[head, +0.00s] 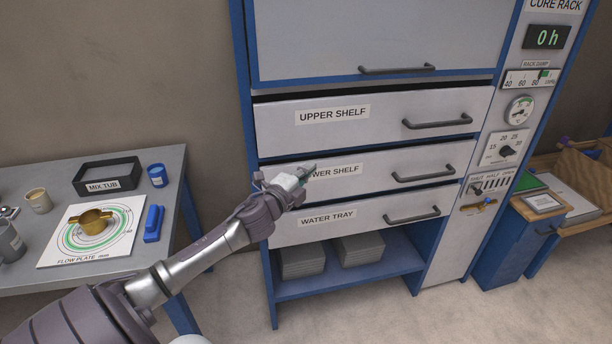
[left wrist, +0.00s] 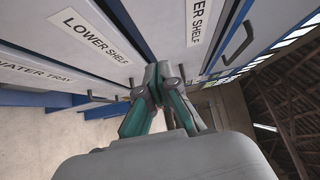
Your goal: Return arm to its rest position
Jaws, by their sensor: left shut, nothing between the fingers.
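My left arm reaches from the lower left of the head view toward the cabinet. My left gripper (head: 306,174) is in front of the lower shelf drawer (head: 375,168), over the left end of its label. In the left wrist view the gripper's fingers (left wrist: 154,72) are shut with nothing between them, close to the drawer fronts. I cannot tell whether the fingertips touch the cabinet. The upper shelf drawer (head: 385,112) is above and the water tray drawer (head: 350,220) below. My right gripper is in neither view.
A grey table (head: 100,285) at left holds a black mix tub (head: 107,175), a flow plate (head: 125,240) with a brass ring, a blue cup (head: 157,175) and other cups. Grey blocks (head: 302,262) sit on the cabinet's bottom shelf. A wooden bench (head: 580,225) stands right. Floor before the cabinet is clear.

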